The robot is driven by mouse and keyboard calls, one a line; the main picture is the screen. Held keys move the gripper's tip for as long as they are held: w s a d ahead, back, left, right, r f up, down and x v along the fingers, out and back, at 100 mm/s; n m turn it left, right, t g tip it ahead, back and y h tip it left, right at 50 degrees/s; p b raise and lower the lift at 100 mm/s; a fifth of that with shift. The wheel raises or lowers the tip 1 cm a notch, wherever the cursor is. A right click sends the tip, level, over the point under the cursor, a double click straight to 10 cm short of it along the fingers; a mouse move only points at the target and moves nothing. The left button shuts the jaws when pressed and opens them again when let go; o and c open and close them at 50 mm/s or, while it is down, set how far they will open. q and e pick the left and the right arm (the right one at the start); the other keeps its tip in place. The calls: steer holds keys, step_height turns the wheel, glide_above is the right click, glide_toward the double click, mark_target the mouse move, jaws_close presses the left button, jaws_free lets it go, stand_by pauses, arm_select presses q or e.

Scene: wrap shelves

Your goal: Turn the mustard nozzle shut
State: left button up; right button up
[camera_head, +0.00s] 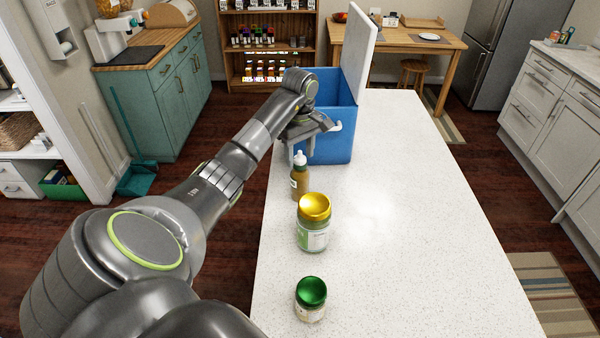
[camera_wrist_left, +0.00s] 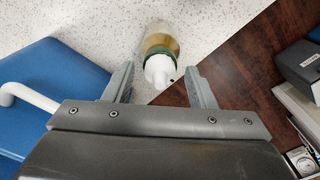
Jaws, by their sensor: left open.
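The mustard bottle (camera_head: 300,182), brownish-yellow with a white nozzle (camera_head: 300,158), stands upright near the left edge of the white counter. In the left wrist view the nozzle (camera_wrist_left: 159,69) appears between my two fingertips, with a green collar (camera_wrist_left: 159,53) and the bottle body beyond it. My left gripper (camera_head: 302,146) is open, pointing down just above and behind the bottle; it also shows in the left wrist view (camera_wrist_left: 159,75). I see no finger clearly touching the nozzle. Whether the nozzle is open or shut is too small to tell. My right gripper is not in view.
A gold-lidded jar (camera_head: 314,226) and a green-lidded jar (camera_head: 310,300) stand nearer on the counter (camera_head: 400,240). A blue cooler (camera_head: 338,130) with its white lid raised stands just behind the gripper. The counter's right side is clear.

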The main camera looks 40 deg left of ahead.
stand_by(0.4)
arm_select(q)
step_height(320, 180, up, 7)
steer(key=p, duration=0.7)
stand_by(0.4)
steer(key=shift+s+f, duration=0.1)
